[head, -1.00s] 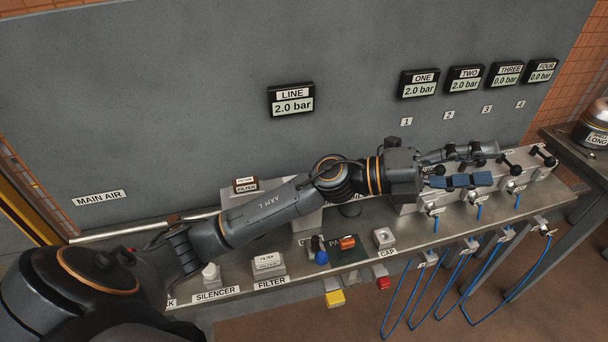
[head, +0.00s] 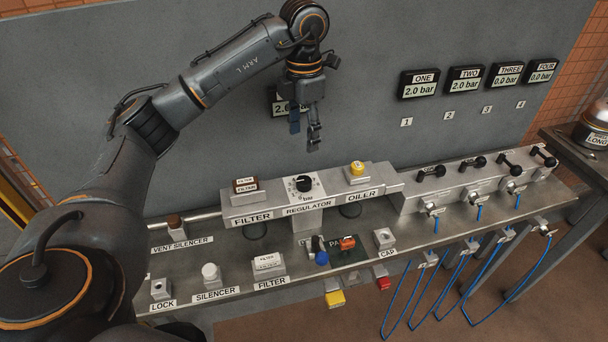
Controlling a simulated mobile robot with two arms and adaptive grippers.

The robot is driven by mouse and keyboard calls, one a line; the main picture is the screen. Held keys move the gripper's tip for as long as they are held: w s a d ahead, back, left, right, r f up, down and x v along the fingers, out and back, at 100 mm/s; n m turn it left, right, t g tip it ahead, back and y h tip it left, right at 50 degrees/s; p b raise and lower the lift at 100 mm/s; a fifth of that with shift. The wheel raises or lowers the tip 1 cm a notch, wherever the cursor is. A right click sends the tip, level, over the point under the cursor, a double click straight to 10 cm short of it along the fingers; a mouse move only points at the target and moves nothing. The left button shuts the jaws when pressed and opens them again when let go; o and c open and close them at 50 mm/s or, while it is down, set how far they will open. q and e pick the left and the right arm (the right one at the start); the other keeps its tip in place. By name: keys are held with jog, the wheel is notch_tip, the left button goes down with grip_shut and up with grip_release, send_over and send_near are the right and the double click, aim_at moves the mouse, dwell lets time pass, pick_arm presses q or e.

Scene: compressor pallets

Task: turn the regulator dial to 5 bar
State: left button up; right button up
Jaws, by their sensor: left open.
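The regulator (head: 309,205) is a grey block between the filter and the oiler, with a white dial plate marked "bar". Its black regulator dial (head: 304,184) sits on top; the numbers are too small to read surely. My left gripper (head: 304,141) hangs pointing down, open and empty, above the dial and apart from it. The LINE display (head: 279,103) is mostly hidden behind this gripper; only part of its reading shows. Display ONE (head: 425,84) and display TWO (head: 466,79) read 2.0 bar. My right gripper is not in view.
The filter (head: 247,205) stands left of the regulator and the oiler (head: 358,183), with a yellow top, stands right. A valve block (head: 470,184) with several black levers is further right.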

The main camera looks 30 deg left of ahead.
aim_at(304, 180)
pick_arm(q)
notch_tip(304, 180, down, 13)
jog(key=shift+r+p, duration=0.15)
jog(key=shift+p, duration=0.9)
jog(key=c, duration=1.1)
